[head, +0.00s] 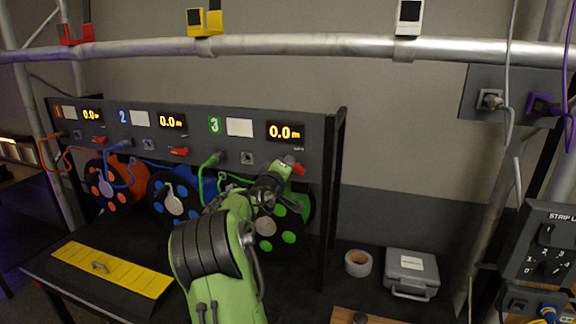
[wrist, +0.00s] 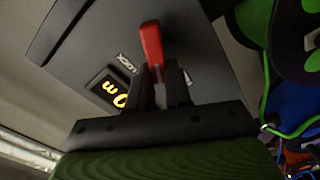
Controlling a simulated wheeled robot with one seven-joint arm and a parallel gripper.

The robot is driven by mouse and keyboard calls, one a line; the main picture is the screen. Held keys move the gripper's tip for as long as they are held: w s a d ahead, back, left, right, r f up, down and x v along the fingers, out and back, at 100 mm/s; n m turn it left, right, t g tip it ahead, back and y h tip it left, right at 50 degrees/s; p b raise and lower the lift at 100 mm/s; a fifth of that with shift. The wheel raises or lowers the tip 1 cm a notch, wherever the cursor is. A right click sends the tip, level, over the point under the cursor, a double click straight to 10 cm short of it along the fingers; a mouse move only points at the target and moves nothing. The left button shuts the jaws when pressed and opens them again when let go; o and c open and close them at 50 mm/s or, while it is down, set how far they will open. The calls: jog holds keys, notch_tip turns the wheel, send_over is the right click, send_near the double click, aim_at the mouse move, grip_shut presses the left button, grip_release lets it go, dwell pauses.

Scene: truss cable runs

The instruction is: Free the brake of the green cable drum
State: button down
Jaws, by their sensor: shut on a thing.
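The green cable drum (head: 290,238) hangs under panel section 3 in the head view, partly hidden by my arm. It also shows in the wrist view (wrist: 287,40) at the top right. Its red brake lever (head: 299,169) sits on the panel below the 0.0 m display. In the wrist view the red lever (wrist: 151,45) stands between my two fingers. My gripper (wrist: 160,85) is shut on the lever's lower, grey part, and the red end sticks out beyond the fingertips. The exact contact is partly hidden in the head view.
The orange drum (head: 104,185) and blue drum (head: 173,196) hang to the left, with red levers (head: 180,151) above. A yellow ramp plate (head: 112,270) lies on the bench. A tape roll (head: 358,263) and grey case (head: 411,272) stand right. A truss tube (head: 300,46) crosses above.

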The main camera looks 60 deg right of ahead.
jog(key=n, duration=0.2)
jog(key=f+n, duration=0.1)
jog(key=n, duration=0.2)
jog(key=shift+w+f+p, duration=0.15)
jog(key=shift+p, duration=0.25)
jog(key=shift+n, duration=0.3)
jog(key=c, duration=1)
grip_release()
jog(key=shift+c, duration=0.2)
jog(key=shift+a, duration=0.1)
jog(key=s+a+b, duration=0.2)
jog(key=a+b, duration=0.1)
jog(key=a, duration=1.2)
jog(key=shift+s+a, duration=0.25)
